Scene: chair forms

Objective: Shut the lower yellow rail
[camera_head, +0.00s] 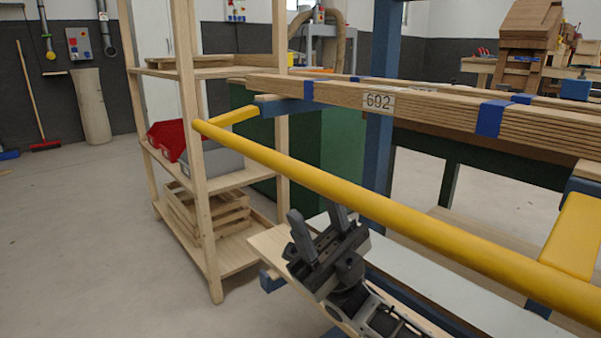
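A long yellow rail (345,192) runs from the left middle of the view to the lower right edge. Yellow side arms lead back from it, a left one (234,115) and a right one (574,238). The rail stands out in front of the blue rack frame (379,150). Only one yellow rail shows. My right gripper (316,217) is just below the rail in the picture, its fingers pointing up, spread and empty. A gap to the rail shows at the left finger; whether the right finger touches it I cannot tell. My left gripper is out of view.
Stacked boards with blue bands and a "602" label (378,102) lie on the rack above the rail. Pale boards (450,284) lie lower, around my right arm. A wooden shelf (208,225) with a red bin (166,139) stands left.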

